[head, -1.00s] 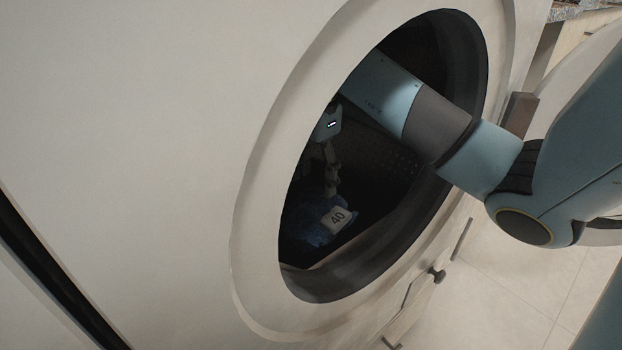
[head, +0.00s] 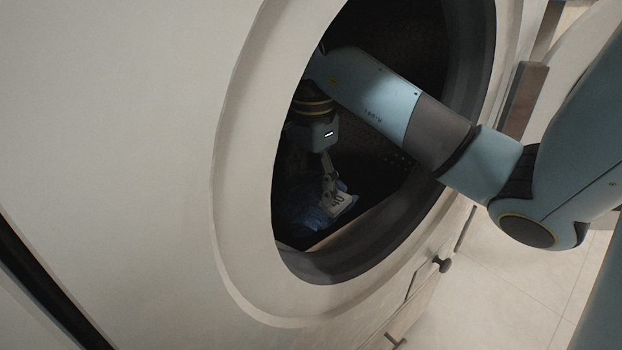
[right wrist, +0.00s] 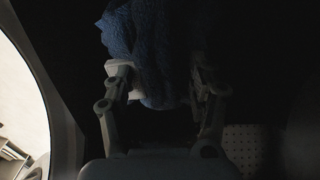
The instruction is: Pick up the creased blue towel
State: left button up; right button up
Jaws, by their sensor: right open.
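The blue towel (head: 308,214) lies crumpled low inside the dark drum of a front-loading machine, near the opening. My right arm reaches through the round opening, and my right gripper (head: 331,187) points down at the towel. In the right wrist view, the towel (right wrist: 150,40) hangs between and beyond the two open fingers (right wrist: 160,80). The tag is partly hidden by a finger. The dark picture does not show whether the fingers touch the cloth. My left gripper is not in view.
The machine's pale front (head: 130,130) fills the left. A drawer with a dark knob (head: 443,264) and tiled floor (head: 510,290) lie at the lower right.

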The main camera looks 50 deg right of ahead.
grip_shut()
dwell(0.3)
jog(key=shift+r, duration=0.1)
